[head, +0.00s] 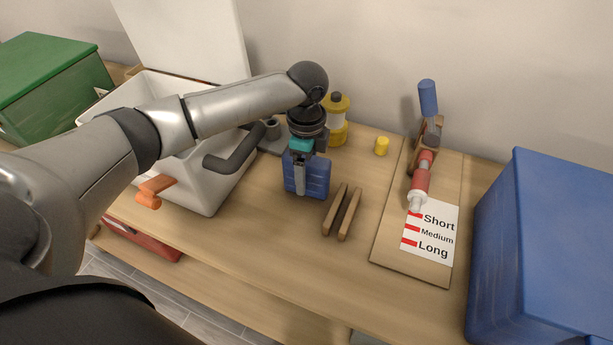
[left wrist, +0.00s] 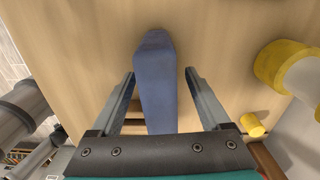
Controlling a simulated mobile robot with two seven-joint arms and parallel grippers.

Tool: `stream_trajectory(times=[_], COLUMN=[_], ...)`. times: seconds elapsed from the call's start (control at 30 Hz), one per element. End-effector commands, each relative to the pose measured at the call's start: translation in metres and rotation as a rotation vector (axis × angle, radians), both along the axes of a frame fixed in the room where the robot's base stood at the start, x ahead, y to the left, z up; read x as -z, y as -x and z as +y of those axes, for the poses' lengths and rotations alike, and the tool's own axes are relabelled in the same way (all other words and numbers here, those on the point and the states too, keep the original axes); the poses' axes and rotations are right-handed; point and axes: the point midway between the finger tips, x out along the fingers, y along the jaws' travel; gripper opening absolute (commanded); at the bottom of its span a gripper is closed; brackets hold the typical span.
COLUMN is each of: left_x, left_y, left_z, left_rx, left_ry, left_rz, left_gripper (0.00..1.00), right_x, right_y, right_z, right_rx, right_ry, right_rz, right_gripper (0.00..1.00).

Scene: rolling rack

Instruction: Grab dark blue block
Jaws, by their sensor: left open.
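The dark blue block (head: 318,178) stands on the wooden table in the middle of the head view, partly hidden by my gripper. My left gripper (head: 300,190) points down at it from above. In the left wrist view the block (left wrist: 155,80) lies between the two spread fingers of my left gripper (left wrist: 160,75). A gap shows on each side of the block, so the fingers look apart from it. My right gripper is not in view.
Two brown wooden bars (head: 342,212) lie just right of the block. A yellow lantern-like object (head: 337,125) and a small yellow cylinder (head: 382,146) stand behind. A white bin (head: 205,190) is left, a board (head: 388,250) with a label sheet and a large blue box (head: 545,250) are right.

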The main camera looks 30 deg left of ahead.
Motion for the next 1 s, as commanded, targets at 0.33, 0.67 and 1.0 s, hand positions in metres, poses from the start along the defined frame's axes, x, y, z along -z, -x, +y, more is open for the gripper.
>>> stream_trajectory(times=[0.33,0.67,1.0], left_x=[0.027,0.027,0.027], left_y=[0.001,0.001,0.001], left_z=[0.0,0.0,0.0], left_rx=[0.001,0.001,0.001], left_ry=[-0.001,-0.001,-0.001], left_rz=[0.0,0.0,0.0], left_gripper=[0.8,0.48,0.1], right_x=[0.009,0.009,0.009], right_y=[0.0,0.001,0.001], right_z=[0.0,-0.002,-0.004], right_rx=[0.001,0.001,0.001], right_ry=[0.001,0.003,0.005], right_rz=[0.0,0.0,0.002], right_gripper=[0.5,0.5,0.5])
